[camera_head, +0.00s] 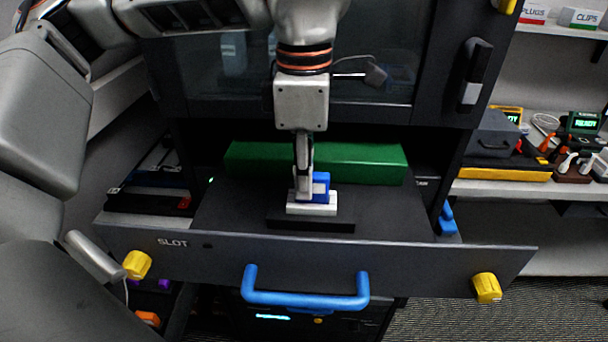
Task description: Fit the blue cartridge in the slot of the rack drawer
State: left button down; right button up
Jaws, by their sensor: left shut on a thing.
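The rack drawer (300,256) is pulled out, with a front marked SLOT and a blue handle (305,297). My left gripper (303,192) points down over the middle of the drawer and is shut on the blue cartridge (322,186). The cartridge is small and partly hidden behind the fingers. A pale block (312,209) is directly below the cartridge, above a flat black base (311,225) on the drawer floor. The slot opening is hidden, so I cannot tell how deep the cartridge sits. My right gripper is not in view.
A long green box (360,163) lies behind the gripper in the drawer. Yellow knobs (137,264) stick out at both ends of the drawer front. The rack door (432,75) stands behind. Shelves with tools and boxes (493,133) are at the right.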

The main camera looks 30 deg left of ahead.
pick_arm(q)
jog(key=shift+f, duration=0.4)
dwell(0.4)
jog(key=c, duration=2)
grip_release()
jog(key=shift+o, duration=0.5)
jog(key=o, duration=0.4)
jog(key=shift+r, duration=0.15)
